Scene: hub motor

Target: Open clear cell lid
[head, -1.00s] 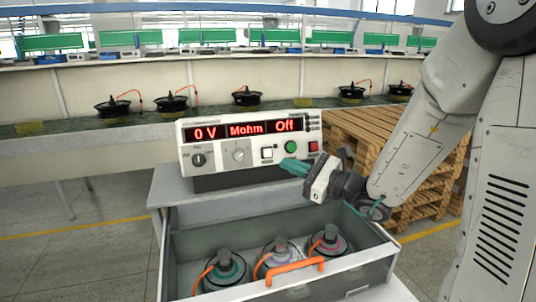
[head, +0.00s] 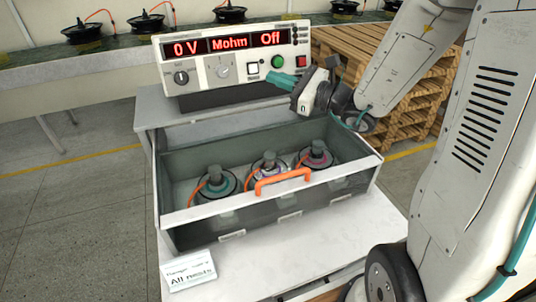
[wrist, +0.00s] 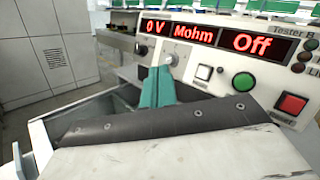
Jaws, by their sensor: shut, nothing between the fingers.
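The clear cell (head: 175,180) is a grey-walled box with see-through panels on a white bench below the tester. An orange handle (head: 283,179) sits on the white bar along its front top edge. The clear lid itself is hard to make out, and I cannot tell its exact position. Three hub motors (head: 217,183) with orange leads sit inside the cell. My gripper (head: 276,79) is shut and empty. Its teal fingers point left in front of the tester's lower face, above the cell's back edge and apart from the handle. The fingers also show in the wrist view (wrist: 157,82).
The tester (head: 222,88) stands behind the cell and reads 0 V, Mohm, Off; its red button (wrist: 291,104) is close to my gripper. A printed card (head: 188,270) stands at the front left of the bench (head: 290,245). Wooden pallets (head: 400,100) are behind my arm.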

